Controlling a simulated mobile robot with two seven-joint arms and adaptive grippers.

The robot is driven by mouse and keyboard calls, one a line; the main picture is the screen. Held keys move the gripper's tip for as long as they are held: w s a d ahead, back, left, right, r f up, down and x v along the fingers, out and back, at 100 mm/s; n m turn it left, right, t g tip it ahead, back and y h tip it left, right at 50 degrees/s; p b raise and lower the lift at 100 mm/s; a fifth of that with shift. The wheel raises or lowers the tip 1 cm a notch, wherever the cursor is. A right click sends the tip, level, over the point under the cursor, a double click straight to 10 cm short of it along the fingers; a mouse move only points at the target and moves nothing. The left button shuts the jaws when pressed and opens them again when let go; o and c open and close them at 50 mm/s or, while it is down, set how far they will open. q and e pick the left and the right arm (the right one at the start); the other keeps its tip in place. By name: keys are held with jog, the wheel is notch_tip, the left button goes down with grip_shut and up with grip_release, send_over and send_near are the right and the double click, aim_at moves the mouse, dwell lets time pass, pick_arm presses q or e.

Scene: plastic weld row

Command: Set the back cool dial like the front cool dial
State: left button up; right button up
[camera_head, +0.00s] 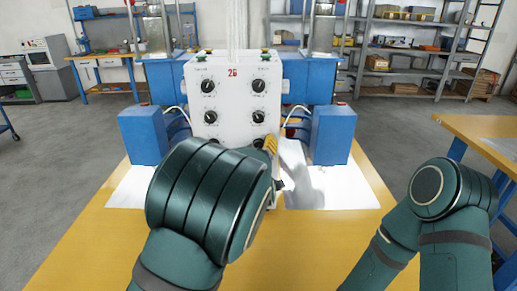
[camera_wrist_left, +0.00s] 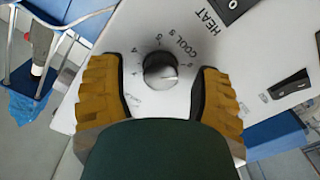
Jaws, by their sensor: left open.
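The white control panel (camera_head: 233,100) carries two columns of black dials. The upper dials (camera_head: 208,86) and (camera_head: 259,86) and the middle dials (camera_head: 211,117) and (camera_head: 259,116) show; lower ones are mostly hidden by my left arm. The column labels are too small to read. My left gripper (camera_head: 272,146) is at the panel's lower right. In the left wrist view my open gripper (camera_wrist_left: 158,72) has its yellow fingers on either side of a round dial marked COOL s (camera_wrist_left: 160,72), apparently not touching it. Its pointer setting is unclear. My right gripper is out of view.
Blue boxes (camera_head: 143,134) and (camera_head: 332,134) flank the panel on the yellow table (camera_head: 100,250). In the wrist view, HEAT lettering and black rocker switches (camera_wrist_left: 290,84) lie beside the dial. Shelves (camera_head: 400,50) stand behind.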

pick_arm(q)
grip_shut()
jog(key=shift+m, duration=0.3)
jog(key=m, duration=0.4)
jog(key=shift+p, duration=0.4)
jog(key=m+p, duration=0.1)
jog(key=m, duration=0.5)
dwell(0.3)
